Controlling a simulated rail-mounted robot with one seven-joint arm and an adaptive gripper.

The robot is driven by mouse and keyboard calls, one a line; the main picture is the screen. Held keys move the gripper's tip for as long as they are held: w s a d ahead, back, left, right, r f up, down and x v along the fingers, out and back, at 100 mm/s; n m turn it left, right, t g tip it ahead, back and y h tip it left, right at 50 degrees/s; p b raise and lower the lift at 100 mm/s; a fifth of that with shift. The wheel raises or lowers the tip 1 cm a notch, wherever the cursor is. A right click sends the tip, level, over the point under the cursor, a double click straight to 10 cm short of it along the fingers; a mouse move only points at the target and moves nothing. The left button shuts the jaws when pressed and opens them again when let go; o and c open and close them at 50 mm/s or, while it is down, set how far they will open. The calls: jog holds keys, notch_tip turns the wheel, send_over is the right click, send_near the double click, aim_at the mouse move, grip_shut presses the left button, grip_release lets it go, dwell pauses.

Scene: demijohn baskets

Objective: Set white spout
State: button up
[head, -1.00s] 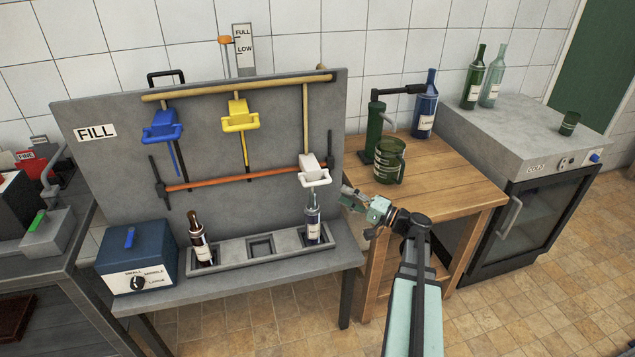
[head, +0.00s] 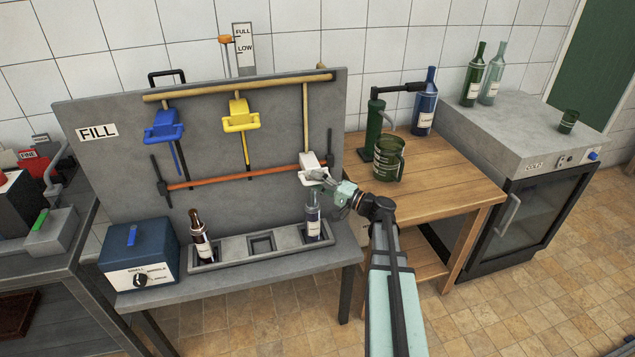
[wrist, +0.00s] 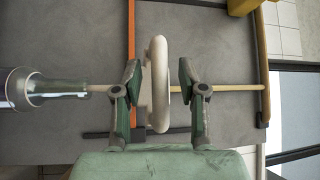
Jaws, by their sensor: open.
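The white spout (head: 308,160) hangs at the right end of the board, above a blue bottle (head: 313,226) standing in the right slot of the rack. My gripper (head: 318,178) is at the spout's front and partly covers it. In the wrist view, the spout's white loop (wrist: 159,85) lies between the two open fingers of my gripper (wrist: 159,82). A gap shows between the loop and the right finger; the left finger is closer to it. The bottle's neck (wrist: 45,88) shows at the left there. Whether a finger touches the loop, I cannot tell.
A blue spout (head: 164,126) and a yellow spout (head: 240,116) hang further left. An orange bar (head: 235,176) crosses the board. A brown bottle (head: 200,237) stands in the rack's left slot; the middle slot (head: 262,245) is empty. A wooden table (head: 440,170) stands right.

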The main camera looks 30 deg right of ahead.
grip_shut()
notch_tip(320, 180, up, 22)
jog(key=p, duration=0.2)
jog(key=shift+r, duration=0.3)
grip_release()
jog(key=v, duration=1.2)
